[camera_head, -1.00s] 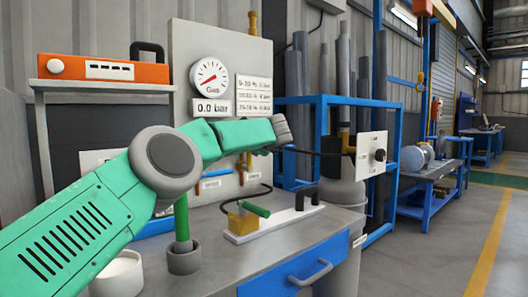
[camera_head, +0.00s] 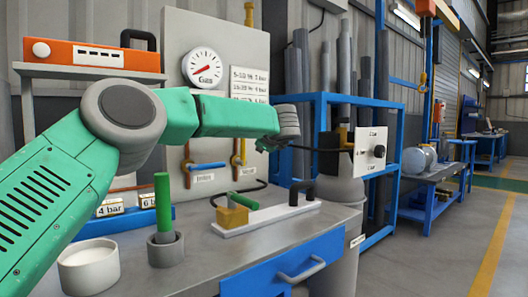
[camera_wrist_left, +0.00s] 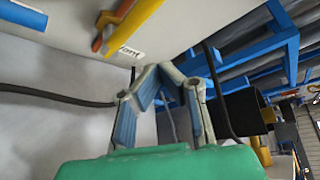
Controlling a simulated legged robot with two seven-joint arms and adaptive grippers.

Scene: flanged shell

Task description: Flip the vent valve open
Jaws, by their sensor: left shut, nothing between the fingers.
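The vent valve is on the grey panel. In the left wrist view its yellow-orange lever (camera_wrist_left: 128,22) slants beside a label that seems to read "Vent" (camera_wrist_left: 130,51). In the head view an upright orange lever (camera_head: 237,157) shows below my forearm. My left gripper (camera_wrist_left: 161,70) is shut and empty, its fingertips together, below and right of the lever and apart from it. In the head view my arm hides most of this gripper; only a dark green part shows under the wrist. My right gripper is not in view.
A blue lever (camera_head: 207,166) sits left of the vent lever. The gauge (camera_head: 202,68) is above. On the bench stand a green rod in a grey holder (camera_head: 165,249), a white cup (camera_head: 89,267) and a white fixture (camera_head: 268,218).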

